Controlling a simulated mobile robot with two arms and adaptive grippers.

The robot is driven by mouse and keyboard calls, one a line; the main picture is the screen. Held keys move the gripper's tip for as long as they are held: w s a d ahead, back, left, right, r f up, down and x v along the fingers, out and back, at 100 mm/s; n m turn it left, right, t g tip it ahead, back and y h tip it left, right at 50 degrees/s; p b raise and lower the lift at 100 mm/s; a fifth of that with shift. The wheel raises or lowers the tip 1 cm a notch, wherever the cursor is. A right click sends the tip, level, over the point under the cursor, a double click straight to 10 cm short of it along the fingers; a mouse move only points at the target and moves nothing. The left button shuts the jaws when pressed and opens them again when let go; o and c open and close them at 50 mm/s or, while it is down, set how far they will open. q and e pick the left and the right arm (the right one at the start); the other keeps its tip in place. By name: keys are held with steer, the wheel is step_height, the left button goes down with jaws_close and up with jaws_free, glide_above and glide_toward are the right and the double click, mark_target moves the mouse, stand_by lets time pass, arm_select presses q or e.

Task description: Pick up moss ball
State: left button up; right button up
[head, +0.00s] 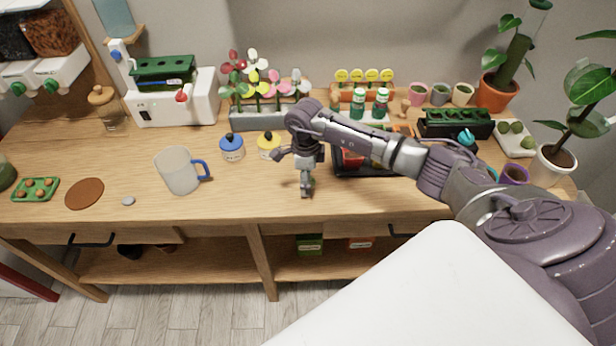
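Several round green balls that look like moss balls (515,127) sit in a white tray (520,154) at the right of the table, beyond my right arm. My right gripper (306,188) points down over the front middle of the table, well to the left of that tray. It is seen edge-on, so the gap between its fingers cannot be made out. No object shows in it. My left gripper is not in view.
My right arm partly hides a dark tray (345,172) behind it. Potted plants (552,165) crowd the right end.

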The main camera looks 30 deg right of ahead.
steer(key=shift+c, duration=0.3)
steer(key=c, duration=0.9)
steer(key=shift+o, duration=0.2)
steer(key=shift+r, duration=0.1)
steer(key=shift+r+b, duration=0.25)
steer(key=shift+b, duration=0.05)
steer(key=r, duration=0.1)
steer(key=r+b, duration=0.1)
steer(key=d+r, duration=0.1)
steer(key=shift+s+r+b, duration=0.3)
steer(key=shift+b, duration=0.1)
steer(key=s+d+r+b, duration=0.3)
steer(key=s+d+r, duration=0.3)
steer(key=s+d, duration=0.1)
steer(key=shift+d+r, duration=0.3)
steer(key=shift+d, duration=0.2)
